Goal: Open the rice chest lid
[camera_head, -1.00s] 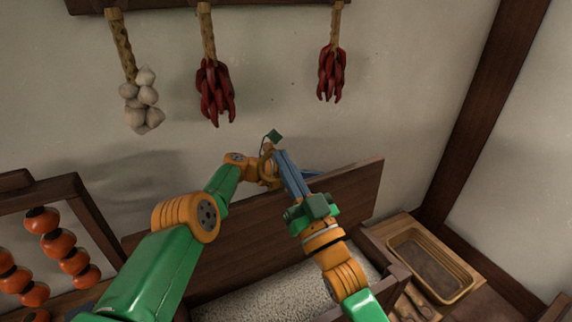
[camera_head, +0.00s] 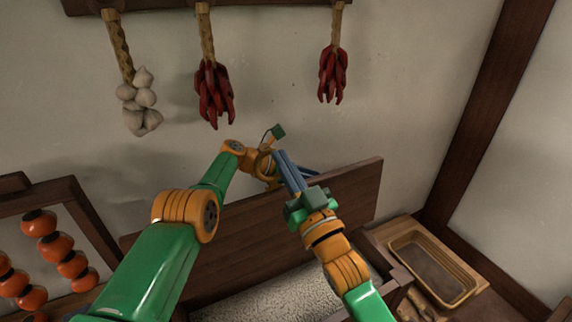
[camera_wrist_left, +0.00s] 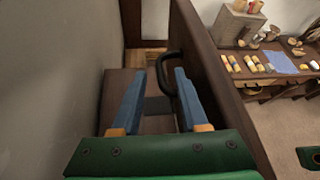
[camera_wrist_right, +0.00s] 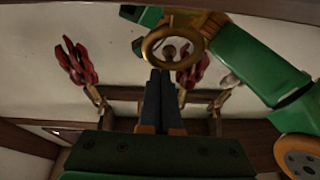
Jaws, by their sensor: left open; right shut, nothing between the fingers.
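The rice chest lid (camera_head: 345,190) is a dark wooden board, raised steeply above the chest (camera_head: 388,288). Pale rice (camera_head: 275,298) shows inside the chest. My left gripper (camera_wrist_left: 155,82) is open at the lid's back side, largely hidden by the lid in the head view. In the left wrist view, a black loop handle (camera_wrist_left: 163,66) on the lid lies beside its right finger; I cannot tell whether they touch. My right gripper (camera_head: 280,155) is shut and empty in front of the lid, its tips near the top edge; its fingers also show in the right wrist view (camera_wrist_right: 160,75).
An empty tan tray (camera_head: 432,268) sits right of the chest. A rack of orange fruit (camera_head: 50,245) stands at left. Garlic (camera_head: 138,100) and red chillies (camera_head: 214,95) hang on the wall above. A low table (camera_wrist_left: 285,60) with small items shows in the left wrist view.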

